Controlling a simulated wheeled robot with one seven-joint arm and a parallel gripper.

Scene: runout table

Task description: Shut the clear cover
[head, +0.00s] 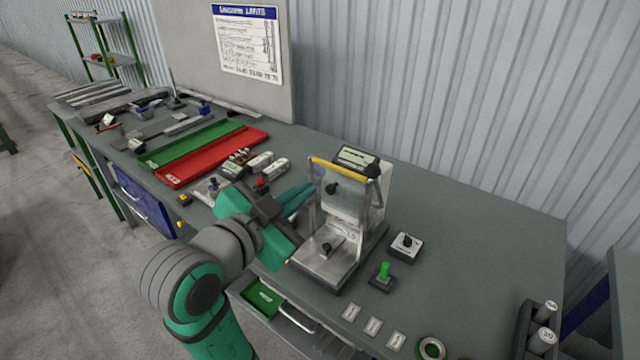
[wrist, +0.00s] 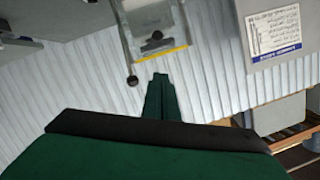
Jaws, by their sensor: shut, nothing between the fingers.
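The clear cover (head: 345,200) stands upright, swung open, at the back of a metal fixture (head: 322,265) on the bench. A yellow strip runs along its top edge, and a dark knob sits on its face. In the wrist view the cover (wrist: 160,20) appears at the top, its yellow edge nearest my fingertips. My gripper (head: 305,192) is shut and empty, just left of the cover in the head view. In the wrist view its fingertips (wrist: 160,78) are together, pointing toward the yellow edge with a small gap in the picture. I cannot tell whether they touch.
A green button post (head: 384,272) and a rotary knob box (head: 405,246) stand right of the fixture. Red (head: 215,155) and green (head: 195,140) trays lie to the left. A green drawer (head: 264,298) is open below the front edge. The bench's right part is mostly clear.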

